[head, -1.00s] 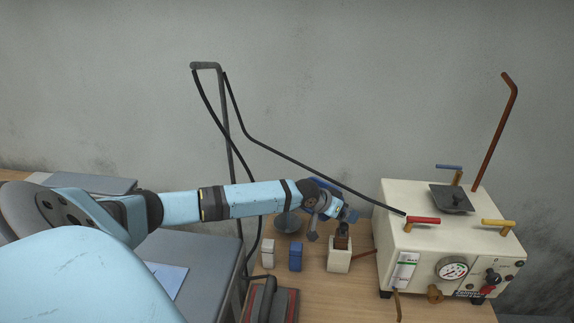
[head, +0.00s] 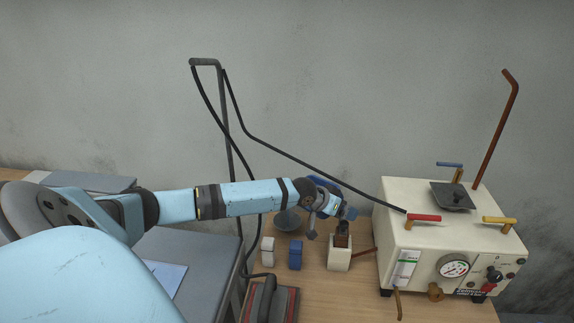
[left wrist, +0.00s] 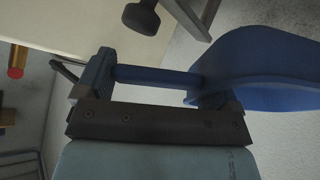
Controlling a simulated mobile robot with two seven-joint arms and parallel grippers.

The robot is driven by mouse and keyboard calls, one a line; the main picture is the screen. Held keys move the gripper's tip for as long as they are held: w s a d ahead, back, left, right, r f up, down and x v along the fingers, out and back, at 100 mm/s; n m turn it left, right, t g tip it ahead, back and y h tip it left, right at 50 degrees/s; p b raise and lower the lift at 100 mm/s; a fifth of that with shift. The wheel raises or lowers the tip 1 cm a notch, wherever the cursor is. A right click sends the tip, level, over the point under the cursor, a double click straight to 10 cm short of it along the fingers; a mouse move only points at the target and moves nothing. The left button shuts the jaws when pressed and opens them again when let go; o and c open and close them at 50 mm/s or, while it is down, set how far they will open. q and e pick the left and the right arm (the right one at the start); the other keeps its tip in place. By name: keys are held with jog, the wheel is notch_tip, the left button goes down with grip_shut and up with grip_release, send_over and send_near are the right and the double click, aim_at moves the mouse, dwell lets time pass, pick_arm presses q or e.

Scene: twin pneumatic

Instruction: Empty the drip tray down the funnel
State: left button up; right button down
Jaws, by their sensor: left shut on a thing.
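My left gripper (head: 335,208) hangs over the table, left of the cream machine. It is shut on the rod of a blue dish-like piece, which looks like the drip tray (head: 326,185). In the left wrist view, the rod spans the jaws (left wrist: 150,76) and the wide curved blue body (left wrist: 265,68) lies at the right. Its contents cannot be seen. A grey round dish (head: 287,220), perhaps the funnel, stands behind and left of the gripper. A dark square piece (head: 452,197) sits on the machine top. My right gripper is not in view.
The cream machine (head: 420,235) has red and yellow handles, a gauge and a tall brown pipe (head: 497,125). White and blue blocks (head: 295,255) and a cream block with a brown top (head: 339,255) stand below the gripper. A black hose (head: 310,167) crosses behind the arm.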

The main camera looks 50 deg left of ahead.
pick_arm(q)
jog(key=shift+w+f, duration=0.1)
dwell(0.4)
jog(key=shift+a+b, duration=0.1)
jog(key=shift+b, duration=0.25)
jog(key=shift+s, duration=0.25)
jog(key=shift+a+t+h+b, duration=0.1)
jog(key=shift+t+h+b, duration=0.2)
jog(key=shift+s+a+r+t+b, duration=0.1)
jog(key=shift+s+r+t+b, duration=0.15)
jog(key=shift+b, duration=0.35)
dwell(0.3)
jog(key=shift+s+a+r+t+h+b, duration=0.1)
jog(key=shift+s+a+t+h+b, duration=0.45)
jog(key=shift+b, duration=1.35)
dwell(0.7)
jog(key=shift+s+a+f+n+t+h+b, duration=0.2)
jog(key=shift+s+f+t+b, duration=0.25)
jog(key=shift+b, duration=0.8)
jog(key=shift+s+a+f+n+t+h+b, duration=0.15)
jog(key=shift+s+f+t+b, duration=0.3)
jog(key=shift+b, duration=0.75)
